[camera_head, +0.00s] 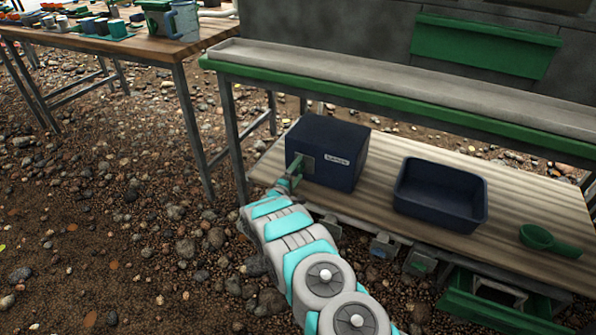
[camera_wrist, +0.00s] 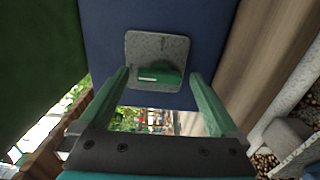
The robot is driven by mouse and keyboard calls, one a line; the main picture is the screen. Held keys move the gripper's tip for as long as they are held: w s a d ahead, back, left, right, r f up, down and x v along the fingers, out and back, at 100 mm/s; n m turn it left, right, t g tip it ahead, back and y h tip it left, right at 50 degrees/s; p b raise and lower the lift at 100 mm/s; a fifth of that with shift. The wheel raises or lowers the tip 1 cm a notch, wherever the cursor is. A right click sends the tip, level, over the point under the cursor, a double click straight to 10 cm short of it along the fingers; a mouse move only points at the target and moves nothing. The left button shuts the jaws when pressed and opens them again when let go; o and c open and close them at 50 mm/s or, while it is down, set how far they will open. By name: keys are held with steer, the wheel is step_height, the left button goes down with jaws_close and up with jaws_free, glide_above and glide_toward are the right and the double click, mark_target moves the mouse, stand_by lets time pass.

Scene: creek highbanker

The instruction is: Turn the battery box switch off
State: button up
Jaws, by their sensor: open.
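The battery box (camera_head: 337,147) is a dark blue box with a small white label, standing on the left part of a low wooden shelf. In the wrist view its blue face (camera_wrist: 205,35) carries a grey speckled plate (camera_wrist: 157,50) with a green switch (camera_wrist: 158,73) bearing a white mark. My gripper (camera_head: 294,168) is at the box's left front face, by the plate. In the wrist view my gripper (camera_wrist: 160,85) has its green fingers apart, one on each side of the switch. I cannot tell whether either finger touches the plate.
On the shelf (camera_head: 384,171) stand a dark blue tub (camera_head: 440,194) and a green scoop (camera_head: 548,241). A green-edged trough (camera_head: 400,92) runs above the shelf. A table (camera_head: 115,42) with cups and a green-blue jug (camera_head: 176,20) stands upper left. Pebbly ground lies left.

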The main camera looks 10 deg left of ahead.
steer(key=v, duration=0.7)
steer(key=shift+s, duration=0.2)
steer(key=shift+a, duration=0.1)
steer(key=p+v, duration=0.1)
steer(key=v, duration=1.1)
steer(key=shift+r, duration=0.2)
